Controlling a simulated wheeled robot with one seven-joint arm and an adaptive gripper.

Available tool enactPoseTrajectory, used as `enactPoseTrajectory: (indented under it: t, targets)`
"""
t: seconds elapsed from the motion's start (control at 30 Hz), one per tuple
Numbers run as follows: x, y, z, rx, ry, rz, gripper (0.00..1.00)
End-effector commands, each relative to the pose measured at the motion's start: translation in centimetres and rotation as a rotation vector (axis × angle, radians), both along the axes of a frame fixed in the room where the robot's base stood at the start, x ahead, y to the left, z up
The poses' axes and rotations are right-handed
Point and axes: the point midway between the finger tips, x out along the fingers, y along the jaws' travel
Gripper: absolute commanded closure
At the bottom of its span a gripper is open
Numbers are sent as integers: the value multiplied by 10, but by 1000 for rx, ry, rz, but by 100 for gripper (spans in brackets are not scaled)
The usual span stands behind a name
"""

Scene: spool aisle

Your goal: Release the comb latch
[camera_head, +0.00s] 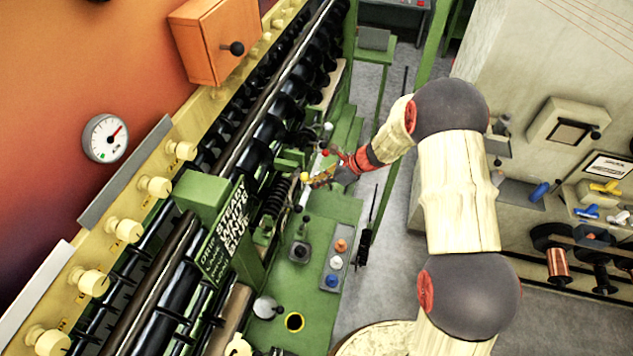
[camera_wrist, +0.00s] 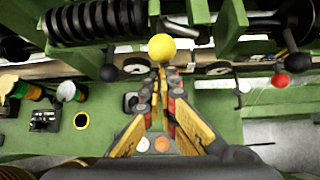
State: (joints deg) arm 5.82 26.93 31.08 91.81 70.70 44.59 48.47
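My gripper (camera_head: 330,173) reaches over the green machine bed, with yellow fingers pointing at a yellow ball knob (camera_head: 305,177). In the wrist view, the yellow knob (camera_wrist: 162,47) lies just beyond the tips of my gripper (camera_wrist: 162,76). The fingers converge toward the tips with a narrow gap between them; whether the tips touch the knob or its stem is unclear. A red ball knob (camera_head: 324,153) sits close behind the gripper; in the wrist view a red knob (camera_wrist: 280,80) is to the right. No part is readably labelled as the comb latch.
A panel with orange, white and blue buttons (camera_head: 336,262) and a black-knobbed lever (camera_head: 300,250) stand on the bed nearby. Black rollers (camera_head: 270,130) and a lettered green block (camera_head: 215,225) lie left.

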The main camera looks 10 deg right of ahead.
Motion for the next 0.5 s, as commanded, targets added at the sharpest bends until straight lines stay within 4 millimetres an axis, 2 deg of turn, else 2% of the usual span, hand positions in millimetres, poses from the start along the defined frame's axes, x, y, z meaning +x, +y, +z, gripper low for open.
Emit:
enactPoseTrajectory:
  t: [0.27,0.5]
  targets:
    - [7,-2,16,55,132,3,100]
    - [12,-4,23,54,125,2,100]
